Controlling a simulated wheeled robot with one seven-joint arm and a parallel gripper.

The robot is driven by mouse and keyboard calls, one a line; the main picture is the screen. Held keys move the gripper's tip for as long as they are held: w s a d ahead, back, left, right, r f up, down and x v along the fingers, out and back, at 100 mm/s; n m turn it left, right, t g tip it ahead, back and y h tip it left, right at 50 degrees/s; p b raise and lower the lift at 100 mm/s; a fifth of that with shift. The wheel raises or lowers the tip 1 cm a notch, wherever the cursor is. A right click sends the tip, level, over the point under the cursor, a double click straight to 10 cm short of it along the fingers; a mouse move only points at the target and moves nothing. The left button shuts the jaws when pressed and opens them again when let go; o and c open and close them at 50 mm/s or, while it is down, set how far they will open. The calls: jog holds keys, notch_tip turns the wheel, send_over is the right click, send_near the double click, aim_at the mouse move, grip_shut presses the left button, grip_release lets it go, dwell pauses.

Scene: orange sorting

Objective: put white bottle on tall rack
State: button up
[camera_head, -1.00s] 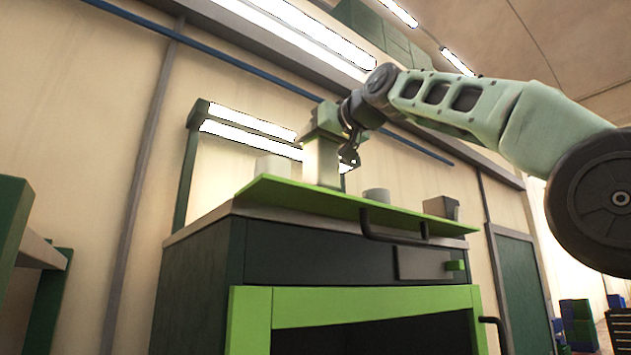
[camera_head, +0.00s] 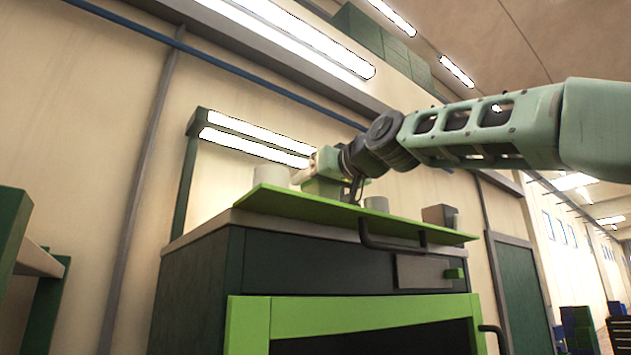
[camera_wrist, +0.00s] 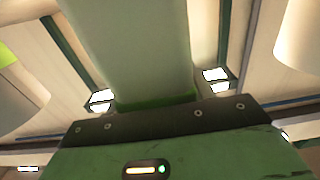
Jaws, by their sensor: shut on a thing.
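My gripper (camera_head: 325,188) is low over the green top board (camera_head: 350,216) of the tall cabinet in the head view. In the wrist view a pale, smooth column fills the upper middle; it looks like the white bottle (camera_wrist: 130,45), with my gripper shut on it. In the head view the bottle is mostly hidden by my gripper and the board. I cannot tell whether its base touches the board.
A white cylinder (camera_head: 270,176) stands left of my gripper, close to it. A grey cup (camera_head: 376,204) and a dark-sided box (camera_head: 440,215) stand to the right on the board. A lamp frame (camera_head: 190,175) rises behind left.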

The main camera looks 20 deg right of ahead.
jog(key=shift+f, duration=0.2)
jog(key=o, duration=1.2)
jog(key=shift+c, duration=0.2)
jog(key=shift+r, duration=0.1)
jog(key=shift+r, duration=0.15)
jog(key=b+v, duration=0.7)
jog(key=v, duration=0.5)
